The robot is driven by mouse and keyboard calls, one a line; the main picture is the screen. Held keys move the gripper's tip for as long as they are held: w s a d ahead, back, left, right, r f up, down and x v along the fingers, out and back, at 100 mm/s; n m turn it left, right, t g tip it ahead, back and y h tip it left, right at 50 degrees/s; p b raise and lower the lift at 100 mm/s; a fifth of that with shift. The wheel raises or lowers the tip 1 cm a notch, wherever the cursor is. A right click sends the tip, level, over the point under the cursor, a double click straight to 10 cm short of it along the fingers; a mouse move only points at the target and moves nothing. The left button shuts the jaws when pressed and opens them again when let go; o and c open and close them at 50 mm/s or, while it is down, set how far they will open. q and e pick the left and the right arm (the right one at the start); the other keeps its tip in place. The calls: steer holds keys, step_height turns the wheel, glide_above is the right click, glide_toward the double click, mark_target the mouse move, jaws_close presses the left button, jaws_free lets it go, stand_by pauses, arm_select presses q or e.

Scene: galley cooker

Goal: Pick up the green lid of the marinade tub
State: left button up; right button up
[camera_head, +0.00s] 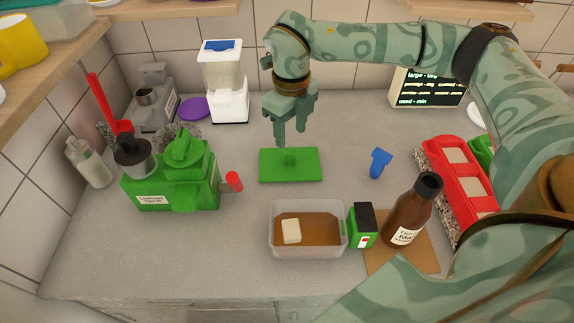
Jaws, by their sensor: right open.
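The green lid (305,172) is a flat rectangle lying on the grey counter, with a small green handle standing up in its middle. The marinade tub (309,249) is a clear open box in front of it, holding brown liquid and a pale block. My right gripper (290,138) comes down from above, its fingers pointing down, open and empty. Its fingertips are close over or behind the lid's handle; I cannot tell the exact gap. My left gripper is not in view.
A green machine (178,178) with a red-tipped lever stands left of the lid. A small green box (361,226) and a brown bottle (411,212) on a brown board stand right of the tub. A blue object (379,162) lies right of the lid. A white dispenser (226,85) stands behind.

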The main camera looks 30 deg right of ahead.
mark_target(290, 152)
step_height(290, 152, down, 3)
steer(key=shift+r, duration=0.1)
step_height(290, 152, down, 5)
steer(key=shift+w+f+b, duration=0.1)
steer(key=shift+f+b, duration=0.05)
steer(key=shift+b, duration=0.9)
steer(key=c, duration=1.1)
